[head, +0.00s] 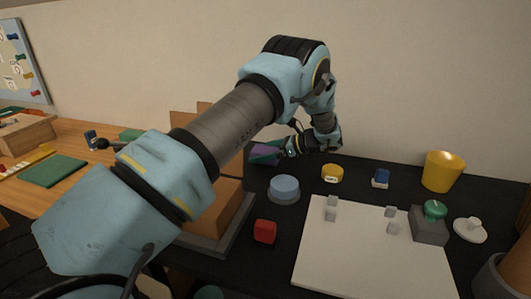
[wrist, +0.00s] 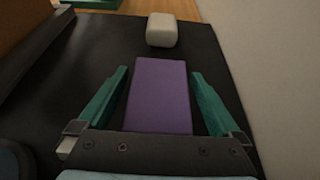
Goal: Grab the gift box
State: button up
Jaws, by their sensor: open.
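A plain purple box (wrist: 160,94), which I take to be the gift box, lies on the black desk mat in the wrist view. No ribbon shows on it. My gripper (wrist: 160,74) is open, with one teal finger on each side of the box and a visible gap on both sides. The box's near end is hidden by the gripper's body. In the head view the purple box (head: 265,150) is small and partly covered by my gripper (head: 264,156), at the back of the desk near the wall.
A pale block (wrist: 161,30) sits just beyond the box. The wall (wrist: 255,60) runs close along the right in the wrist view. A blue-grey round object (head: 284,188), yellow tin (head: 332,173) and yellow cup (head: 442,171) stand nearby on the black surface.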

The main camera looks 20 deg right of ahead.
jog(key=shift+x, duration=0.9)
jog(key=c, duration=1.4)
